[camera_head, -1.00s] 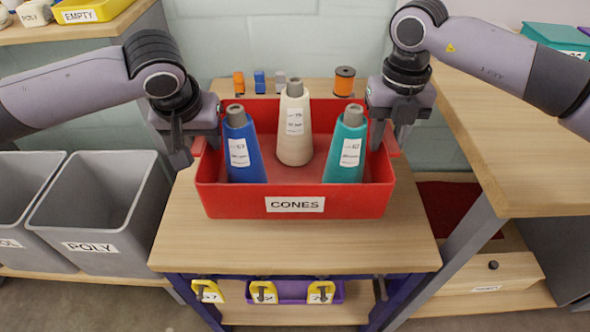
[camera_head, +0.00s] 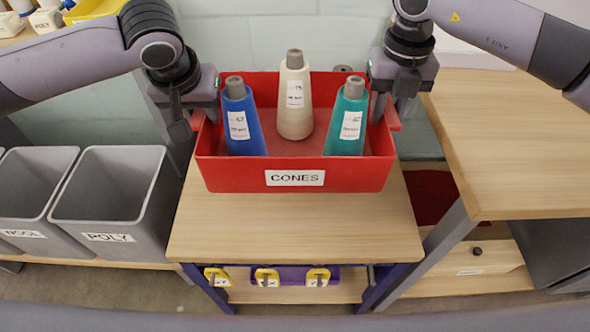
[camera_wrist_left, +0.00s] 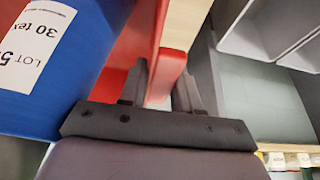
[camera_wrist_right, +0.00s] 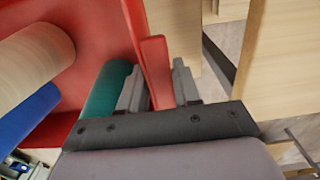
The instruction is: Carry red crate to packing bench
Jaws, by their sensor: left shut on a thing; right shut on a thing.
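The red crate (camera_head: 225,178), labelled CONES, looks held level above a small wooden table (camera_head: 295,225). It holds a blue cone (camera_head: 242,125), a cream cone (camera_head: 295,100) and a teal cone (camera_head: 346,125), all upright. My left gripper (camera_head: 197,118) is shut on the crate's left lug, which shows between the fingers in the left wrist view (camera_wrist_left: 168,75). My right gripper (camera_head: 391,112) is shut on the right lug, also between the fingers in the right wrist view (camera_wrist_right: 156,75). I cannot tell which surface is the packing bench.
A higher wooden table (camera_head: 520,135) stands close on the right, with a dark red thing (camera_head: 432,195) beneath its level. Grey bins (camera_head: 115,205) stand on a low shelf at left.

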